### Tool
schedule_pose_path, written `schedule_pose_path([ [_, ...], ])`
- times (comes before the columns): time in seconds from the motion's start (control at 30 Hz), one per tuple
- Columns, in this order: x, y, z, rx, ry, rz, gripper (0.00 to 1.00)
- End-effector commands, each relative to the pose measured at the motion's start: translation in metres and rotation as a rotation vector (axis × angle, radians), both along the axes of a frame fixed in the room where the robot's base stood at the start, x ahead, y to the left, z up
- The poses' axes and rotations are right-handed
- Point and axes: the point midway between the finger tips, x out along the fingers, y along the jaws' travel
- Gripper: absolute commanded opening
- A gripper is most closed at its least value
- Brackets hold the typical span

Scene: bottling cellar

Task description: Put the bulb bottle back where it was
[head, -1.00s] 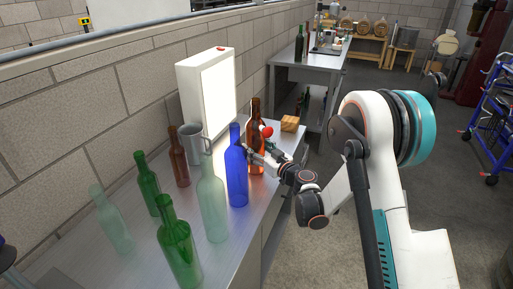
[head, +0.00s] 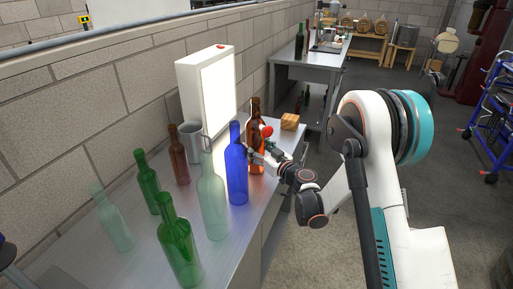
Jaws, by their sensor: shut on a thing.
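An amber bottle (head: 256,139) stands upright, or is held upright, at the far end of the metal bench, beside the lit panel. My gripper (head: 260,157) reaches in from the right and is shut on the amber bottle at its body. The fingers partly cover the bottle, and its base is hard to see. I cannot tell whether the base touches the bench. A bulb shape on it is too small to make out. A blue bottle (head: 236,170) stands just left of my gripper, close to it.
A clear bottle (head: 212,205), green bottles (head: 178,250) and a brown bottle (head: 179,163) stand on the near bench. A metal mug (head: 191,143), a white light box (head: 190,85), a wooden block (head: 290,121) and a small red ball (head: 267,131) are near the back.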

Motion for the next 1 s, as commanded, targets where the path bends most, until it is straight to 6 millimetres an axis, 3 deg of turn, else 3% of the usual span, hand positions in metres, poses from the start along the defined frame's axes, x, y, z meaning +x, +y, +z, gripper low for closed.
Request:
schedule_pose_path([
  [0.53, 0.0001, 0.0001, -0.0044, 0.001, 0.000, 0.000, 0.00],
  [0.57, 0.0001, -0.0001, -0.0042, 0.001, 0.000, 0.000, 0.66],
  [0.63, 0.0000, 0.0000, -0.0042, 0.001, 0.000, 0.000, 0.82],
  [1.0, -0.0001, -0.0001, -0.0058, -0.001, 0.000, 0.000, 0.83],
])
